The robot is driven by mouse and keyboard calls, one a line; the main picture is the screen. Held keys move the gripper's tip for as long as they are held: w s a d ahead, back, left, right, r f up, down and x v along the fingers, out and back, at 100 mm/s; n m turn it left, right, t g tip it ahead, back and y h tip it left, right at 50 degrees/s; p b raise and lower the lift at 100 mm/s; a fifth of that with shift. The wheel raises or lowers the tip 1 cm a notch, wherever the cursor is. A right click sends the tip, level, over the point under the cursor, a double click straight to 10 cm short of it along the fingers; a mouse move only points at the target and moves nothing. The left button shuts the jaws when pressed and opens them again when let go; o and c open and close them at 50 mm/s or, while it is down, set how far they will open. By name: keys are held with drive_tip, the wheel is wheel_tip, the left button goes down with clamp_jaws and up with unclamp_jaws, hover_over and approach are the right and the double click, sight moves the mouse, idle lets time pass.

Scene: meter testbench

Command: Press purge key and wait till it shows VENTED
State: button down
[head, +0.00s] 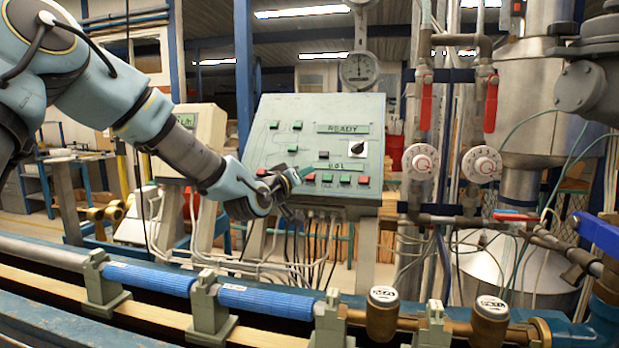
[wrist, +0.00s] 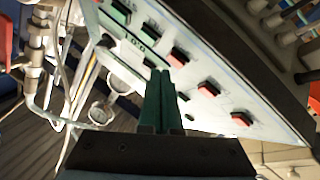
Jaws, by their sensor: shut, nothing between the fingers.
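The control panel (head: 270,150) is a pale green sloped box with several red and green keys and a black rotary knob (head: 357,147). Its upper display (head: 342,129) reads READY; a lower display (head: 335,166) shows a short reading I cannot make out surely. My gripper (head: 300,174) is at the panel's lower middle, left of the lower display. In the wrist view its green fingers (wrist: 160,75) are together and empty, tips beside a red key (wrist: 178,57). I cannot tell whether they touch the panel. The key labels are too small to read, so I cannot tell which is purge.
A pipe with blue sleeves (head: 265,300) runs across the front on clamps. Cables hang below the panel. Valves with red handles (head: 426,107) and round dials stand right of it. A smaller beige meter box (head: 198,135) stands left, behind my arm.

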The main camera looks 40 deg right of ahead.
idle(0.7)
drive_tip(key=shift+w+d+f+b, duration=0.2)
drive_tip(key=shift+d+f+b, duration=0.1)
drive_tip(key=shift+b, duration=0.25)
drive_tip(key=shift+w+d+f+b, duration=0.15)
drive_tip(key=shift+d+f+b, duration=0.1)
drive_tip(key=shift+b, duration=0.1)
idle(0.4)
drive_tip(key=shift+a+r, duration=0.1)
drive_tip(key=shift+a, duration=0.05)
drive_tip(key=shift+s+a+r, duration=0.3)
drive_tip(key=shift+a+r, duration=0.15)
idle(0.4)
drive_tip(key=shift+s+a+r+p, duration=0.25)
drive_tip(key=shift+s+a+r, duration=0.3)
drive_tip(key=shift+a+r, duration=0.3)
drive_tip(key=shift+s+a+r+p, duration=0.25)
drive_tip(key=shift+s+a+r, duration=0.25)
drive_tip(key=shift+a+r, duration=0.25)
drive_tip(key=shift+s+a+r, duration=0.25)
drive_tip(key=shift+a+r, duration=0.15)
drive_tip(key=shift+r, duration=0.15)
